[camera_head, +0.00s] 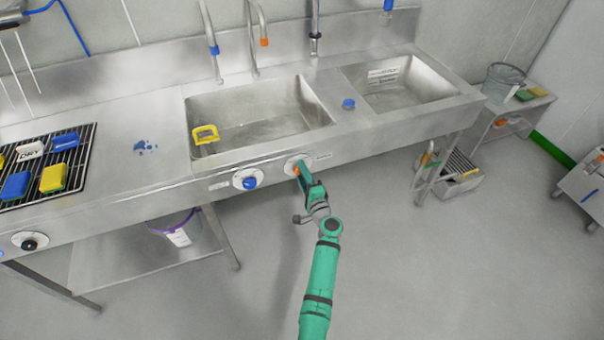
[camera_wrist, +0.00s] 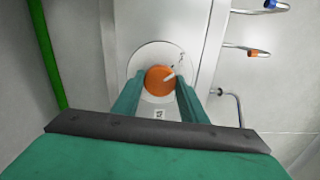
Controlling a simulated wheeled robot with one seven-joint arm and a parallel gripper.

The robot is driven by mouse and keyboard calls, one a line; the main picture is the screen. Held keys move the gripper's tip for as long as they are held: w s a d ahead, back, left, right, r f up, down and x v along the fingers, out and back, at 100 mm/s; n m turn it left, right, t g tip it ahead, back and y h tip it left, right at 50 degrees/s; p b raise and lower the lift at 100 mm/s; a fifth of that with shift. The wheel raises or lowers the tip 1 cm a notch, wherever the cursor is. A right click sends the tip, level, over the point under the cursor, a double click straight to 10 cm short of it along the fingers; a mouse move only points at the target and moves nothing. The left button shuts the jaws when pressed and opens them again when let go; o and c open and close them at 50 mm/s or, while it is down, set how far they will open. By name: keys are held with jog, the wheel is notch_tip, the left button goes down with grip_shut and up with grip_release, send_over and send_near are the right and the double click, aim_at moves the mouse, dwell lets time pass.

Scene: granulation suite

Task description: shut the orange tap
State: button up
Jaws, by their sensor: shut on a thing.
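The orange tap (camera_wrist: 159,80) is a round orange knob with a white pointer line on a pale round dial, seen in the wrist view. In the head view the orange tap (camera_head: 297,169) shows as a small patch on the sink's front panel. My gripper (camera_head: 303,177) is at the knob there and covers part of it. In the wrist view the two green fingers of my gripper (camera_wrist: 158,95) stand on either side of the knob, shut on it. The white line points to the upper right in that view.
A blue knob (camera_head: 246,180) sits left of the orange one on the same panel. Above are two sink basins, a yellow-framed item (camera_head: 205,134) and spouts with blue and orange tips. A rack (camera_head: 44,168) with coloured sponges is at left. The floor in front is mostly clear.

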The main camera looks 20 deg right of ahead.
jog(key=shift+r+n, duration=0.1)
jog(key=shift+n, duration=0.4)
jog(key=o, duration=1.1)
jog(key=shift+w, duration=0.1)
jog(key=shift+c, duration=0.2)
jog(key=s, duration=1.1)
jog(key=shift+d, duration=0.2)
